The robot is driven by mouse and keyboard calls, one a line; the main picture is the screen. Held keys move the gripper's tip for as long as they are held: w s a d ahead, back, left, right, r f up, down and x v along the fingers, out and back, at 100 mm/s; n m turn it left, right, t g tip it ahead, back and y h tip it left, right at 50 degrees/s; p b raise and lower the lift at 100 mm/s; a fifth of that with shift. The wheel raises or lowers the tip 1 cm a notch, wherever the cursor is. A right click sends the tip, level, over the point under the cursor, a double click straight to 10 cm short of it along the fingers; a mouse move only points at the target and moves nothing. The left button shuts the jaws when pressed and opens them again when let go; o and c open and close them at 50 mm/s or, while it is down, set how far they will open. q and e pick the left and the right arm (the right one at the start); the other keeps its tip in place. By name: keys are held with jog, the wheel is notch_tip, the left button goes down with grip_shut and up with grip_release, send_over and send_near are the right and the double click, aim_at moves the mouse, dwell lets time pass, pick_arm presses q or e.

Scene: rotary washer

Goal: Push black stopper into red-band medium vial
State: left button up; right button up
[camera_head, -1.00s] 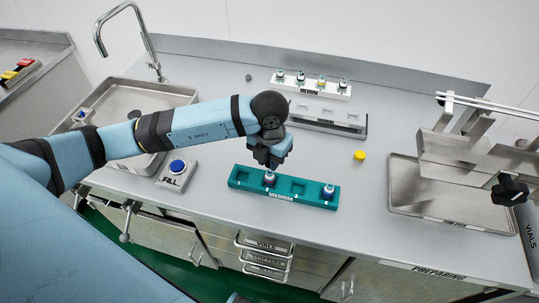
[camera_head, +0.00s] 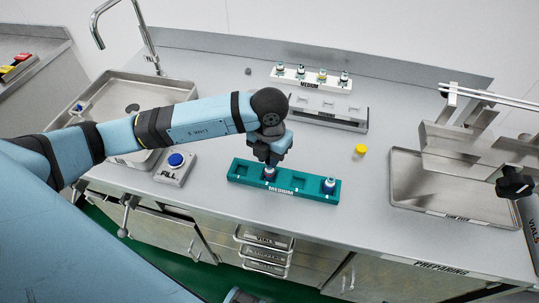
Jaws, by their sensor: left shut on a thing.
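A teal rack (camera_head: 298,184) marked MEDIUM stands near the front middle of the counter. A small vial (camera_head: 269,174) stands upright in its left part, partly covered from above by my left gripper; a red band on it is too small to make out clearly. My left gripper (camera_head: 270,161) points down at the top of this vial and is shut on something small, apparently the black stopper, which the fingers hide. How deep the stopper sits cannot be seen. A second vial (camera_head: 329,185) stands at the rack's right end. My right gripper is not in view.
A white rack (camera_head: 310,82) with several vials stands at the back, behind a metal stand (camera_head: 330,114). A yellow cap (camera_head: 361,150) and a dark grey piece (camera_head: 248,71) lie loose. The blue FILL button (camera_head: 176,159) is at left, a metal tray (camera_head: 440,190) at right.

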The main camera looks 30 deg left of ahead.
pick_arm(q)
jog(key=shift+r, duration=0.15)
dwell(0.7)
jog(key=shift+f, duration=0.25)
dwell(0.3)
jog(key=shift+f+b, duration=0.65)
jog(key=shift+b, duration=0.15)
dwell(0.6)
jog(key=o, duration=1)
jog(key=shift+c, duration=0.2)
notch_tip(320, 180, up, 14)
